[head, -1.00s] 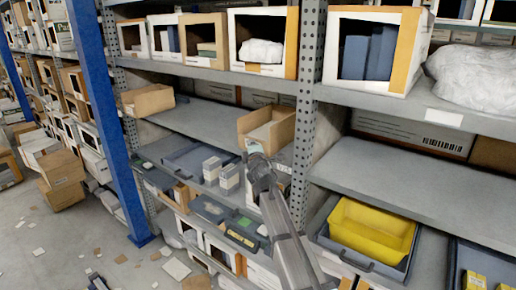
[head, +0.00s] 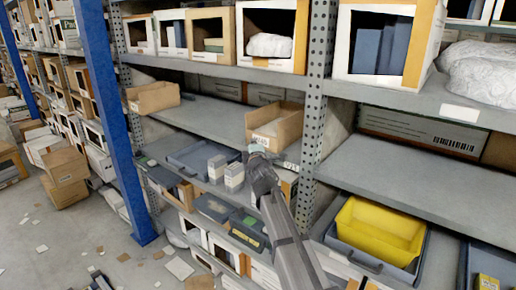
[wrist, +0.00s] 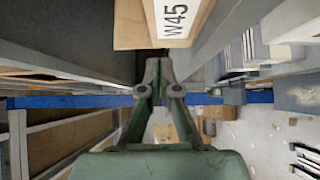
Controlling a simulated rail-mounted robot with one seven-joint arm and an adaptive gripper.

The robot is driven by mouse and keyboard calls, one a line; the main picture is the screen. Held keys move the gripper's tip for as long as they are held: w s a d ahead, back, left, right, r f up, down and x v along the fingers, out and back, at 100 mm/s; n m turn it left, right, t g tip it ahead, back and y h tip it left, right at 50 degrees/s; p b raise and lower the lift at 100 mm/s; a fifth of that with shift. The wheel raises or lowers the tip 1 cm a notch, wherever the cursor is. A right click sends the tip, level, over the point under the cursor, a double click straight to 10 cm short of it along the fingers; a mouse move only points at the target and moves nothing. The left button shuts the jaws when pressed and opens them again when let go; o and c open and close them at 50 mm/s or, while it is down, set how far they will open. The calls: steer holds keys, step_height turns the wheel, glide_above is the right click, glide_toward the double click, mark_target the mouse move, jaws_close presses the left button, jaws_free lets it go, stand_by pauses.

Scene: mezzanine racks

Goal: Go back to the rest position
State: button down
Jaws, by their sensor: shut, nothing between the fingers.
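My gripper (wrist: 158,80) is shut and empty in the wrist view, its two green fingers together. A cardboard bin (wrist: 125,22) with a white label reading W45 lies just beyond the fingertips there. In the head view my gripper (head: 257,152) is small, at the end of my arm, just in front of the open cardboard bin (head: 286,126) on the middle shelf. I cannot tell whether the fingertips touch the bin.
A perforated grey upright (head: 314,100) stands right of the bin. A blue post (head: 106,120) is at the left. A yellow tray (head: 385,232) sits on the lower right shelf. White boxes (head: 200,178) stand below my gripper's level. Another cardboard bin (head: 152,98) is further left.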

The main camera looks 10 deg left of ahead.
steer(key=b+v, duration=0.1)
steer(key=v, duration=0.8)
steer(key=s+d+f+m+g+h, duration=0.1)
steer(key=d+f+m+g+h, duration=0.2)
steer(key=d+f, duration=0.6)
steer(key=s+d+f+m+g+h, duration=0.15)
steer(key=d+f+m, duration=0.35)
steer(key=f, duration=0.7)
steer(key=s+d+f+m+g+h, duration=0.1)
steer(key=s+d+f+m+g, duration=0.3)
steer(key=f, duration=0.5)
steer(key=s+d+f+m+g, duration=0.2)
steer(key=s+d+f+g, duration=0.1)
steer(key=s+d+f, duration=0.5)
steer(key=s+d+f+m+g, duration=0.1)
steer(key=s+f+g, duration=0.3)
steer(key=s+f, duration=0.6)
steer(key=s+d+f+m+g, duration=0.1)
steer(key=s+f+m+g, duration=0.2)
steer(key=s+f, duration=0.7)
steer(key=s+d+f+m+g, duration=0.2)
steer(key=s+f+g, duration=0.3)
steer(key=s, duration=1.8)
step_height(320, 180, down, 5)
steer(key=shift+s+f+m+g+y, duration=0.2)
steer(key=shift+s+m+g+y, duration=0.15)
steer(key=shift+m+y, duration=0.15)
